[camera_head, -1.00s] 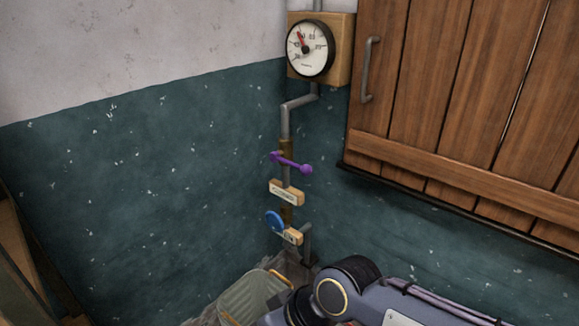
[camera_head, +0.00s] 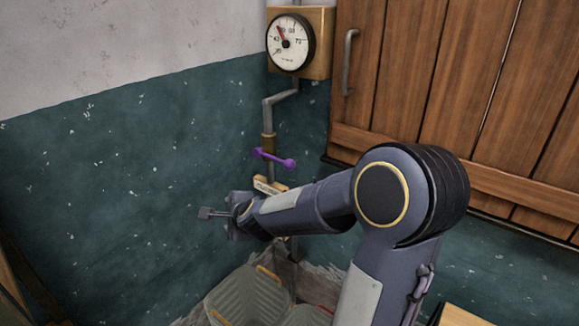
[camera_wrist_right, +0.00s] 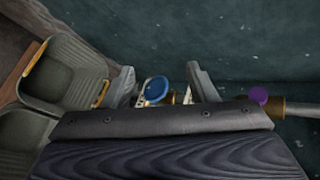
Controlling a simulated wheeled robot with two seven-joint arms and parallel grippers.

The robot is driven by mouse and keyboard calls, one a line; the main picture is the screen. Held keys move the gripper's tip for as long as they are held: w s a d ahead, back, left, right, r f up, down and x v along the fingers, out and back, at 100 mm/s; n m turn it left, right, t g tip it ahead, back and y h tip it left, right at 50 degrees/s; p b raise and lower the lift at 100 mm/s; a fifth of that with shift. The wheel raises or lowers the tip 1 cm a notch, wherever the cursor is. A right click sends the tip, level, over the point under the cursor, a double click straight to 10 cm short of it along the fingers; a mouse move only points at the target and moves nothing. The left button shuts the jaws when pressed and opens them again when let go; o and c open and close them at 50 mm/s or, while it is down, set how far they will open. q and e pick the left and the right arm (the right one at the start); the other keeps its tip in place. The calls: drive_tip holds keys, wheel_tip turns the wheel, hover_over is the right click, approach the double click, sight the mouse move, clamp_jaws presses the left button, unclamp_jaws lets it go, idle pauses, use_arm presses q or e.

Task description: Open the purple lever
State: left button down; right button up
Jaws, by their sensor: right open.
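The purple lever (camera_head: 274,158) crosses the brass valve on the vertical grey pipe. Its round purple knob (camera_wrist_right: 259,95) shows at the right in the right wrist view, outside the fingers. My right gripper (camera_head: 212,213) is open, left of and lower than the lever in the head view, apart from it. In the right wrist view its two fingers (camera_wrist_right: 165,80) are spread. The blue handle (camera_wrist_right: 156,90) appears between them; contact cannot be told. The tag (camera_head: 268,184) below the lever is partly covered by my right arm. My left gripper is out of view.
A dial gauge (camera_head: 290,42) sits on a wooden block above the pipe. A wooden shutter (camera_head: 430,90) with a metal handle is at the right. Ribbed bins (camera_head: 245,297) stand below. The teal wall left of the pipe is clear.

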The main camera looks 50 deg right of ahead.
drive_tip(key=w+d+f+m+g+h, duration=0.2)
drive_tip(key=d+f+m+h, duration=0.1)
drive_tip(key=d+m+h, duration=0.45)
drive_tip(key=m+g+h, duration=1)
drive_tip(key=m+h, duration=0.1)
drive_tip(key=m, duration=0.4)
approach(290, 165)
drive_tip(key=d, duration=0.4)
drive_tip(key=x, duration=0.2)
drive_tip(key=p+x, duration=0.1)
drive_tip(key=x, duration=0.1)
drive_tip(key=w+p+x, duration=0.1)
drive_tip(key=x, duration=0.2)
clamp_jaws()
